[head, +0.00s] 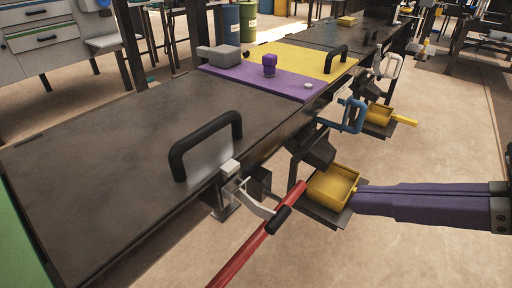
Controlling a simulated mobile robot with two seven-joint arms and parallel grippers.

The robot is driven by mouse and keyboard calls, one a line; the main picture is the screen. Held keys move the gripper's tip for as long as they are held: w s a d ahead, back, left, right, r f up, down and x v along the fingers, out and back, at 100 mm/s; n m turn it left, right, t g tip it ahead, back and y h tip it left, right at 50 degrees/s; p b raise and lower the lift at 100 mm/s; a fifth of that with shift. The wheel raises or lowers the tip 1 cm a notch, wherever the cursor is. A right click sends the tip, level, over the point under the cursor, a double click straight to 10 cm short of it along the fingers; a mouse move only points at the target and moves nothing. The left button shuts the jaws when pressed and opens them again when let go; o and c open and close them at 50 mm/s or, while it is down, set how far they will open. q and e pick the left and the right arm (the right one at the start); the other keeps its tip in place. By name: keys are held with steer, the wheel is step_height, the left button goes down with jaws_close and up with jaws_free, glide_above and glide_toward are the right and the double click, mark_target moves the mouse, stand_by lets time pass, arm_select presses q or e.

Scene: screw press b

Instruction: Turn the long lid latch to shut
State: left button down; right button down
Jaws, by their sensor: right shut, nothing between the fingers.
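A pale curved latch arm (257,203) with a black grip (279,220) sits at the front edge of the near dark lid (110,140), below the lid's black handle (205,143). A long red bar (245,259) slants from the bottom edge up past the black grip; I cannot tell whether it belongs to the latch. My right gripper (360,200) comes in from the right with its long purple fingers shut and empty. Its tips are right of the latch and overlap the right side of a yellow tray in the picture. My left gripper is not in view.
The yellow tray (333,187) stands low in front of the bench. A blue handle (355,115) and a second yellow tray (378,115) are farther back. A purple and yellow panel (310,62) lies beyond the near lid. The floor at lower right is clear.

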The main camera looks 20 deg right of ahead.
steer(key=b, duration=0.2)
glide_toward(263, 210)
steer(key=w+a+r, duration=0.1)
steer(key=w+r, duration=0.1)
steer(key=shift+w+a+f+b, duration=0.15)
steer(key=shift+f+b, duration=0.1)
steer(key=shift+f, duration=0.45)
steer(key=shift+w+a+f+b, duration=0.1)
steer(key=shift+a+f+b, duration=0.15)
steer(key=shift+f, duration=0.45)
steer(key=shift+w+a+f+b, duration=0.1)
steer(key=shift+f+b, duration=0.15)
steer(key=shift+f, duration=0.4)
steer(key=shift+f, duration=0.1)
